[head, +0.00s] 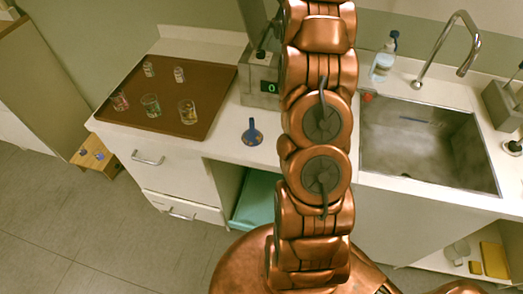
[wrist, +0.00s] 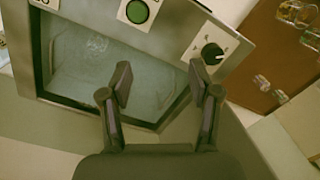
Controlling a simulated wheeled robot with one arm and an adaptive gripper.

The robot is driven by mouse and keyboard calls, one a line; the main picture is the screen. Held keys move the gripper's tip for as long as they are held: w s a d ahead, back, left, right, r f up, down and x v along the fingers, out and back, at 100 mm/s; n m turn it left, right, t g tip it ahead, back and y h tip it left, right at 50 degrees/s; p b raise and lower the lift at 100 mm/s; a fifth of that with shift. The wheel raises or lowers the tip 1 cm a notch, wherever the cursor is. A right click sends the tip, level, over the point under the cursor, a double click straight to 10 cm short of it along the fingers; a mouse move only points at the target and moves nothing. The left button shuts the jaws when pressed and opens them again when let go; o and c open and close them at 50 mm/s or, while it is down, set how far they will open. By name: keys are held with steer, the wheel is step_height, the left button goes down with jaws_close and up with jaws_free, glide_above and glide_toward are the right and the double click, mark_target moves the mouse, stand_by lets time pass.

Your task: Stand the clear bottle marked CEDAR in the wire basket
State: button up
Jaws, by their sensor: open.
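Several small clear glass bottles or jars with coloured labels stand apart on a brown tray (head: 160,88) at the left of the counter in the head view. They include a front-middle one with a green label (head: 151,105), a front-right one with a yellowish label (head: 187,111) and a reddish one (head: 119,100). No label is readable, so I cannot tell which is CEDAR. I see no wire basket. My gripper (wrist: 164,84) is open and empty in the wrist view, in front of a grey appliance with a glass window (wrist: 95,65). The head view does not show it.
A sink (head: 430,145), a tap and a soap bottle (head: 383,60) are at the right. My arm hides the middle.

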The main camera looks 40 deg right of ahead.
steer(key=s+a+r+n, duration=0.1)
steer(key=s+a, duration=0.5)
steer(key=a, duration=0.6)
steer(key=s+a+r+n, duration=0.15)
steer(key=s+a, duration=0.35)
steer(key=a, duration=0.7)
steer(key=s+a+f, duration=0.3)
steer(key=s+a, duration=0.1)
steer(key=s, duration=0.3)
steer(key=s+a+f+n+g, duration=0.1)
steer(key=s+a+f, duration=0.2)
steer(key=s, duration=0.5)
steer(key=s+a+f+n, duration=0.1)
steer(key=s+a+f, duration=0.2)
steer(key=s, duration=0.4)
steer(key=shift+s+a+f+g, duration=0.2)
steer(key=shift+s+a+g, duration=0.15)
steer(key=shift+a, duration=0.45)
steer(key=shift+c, duration=0.2)
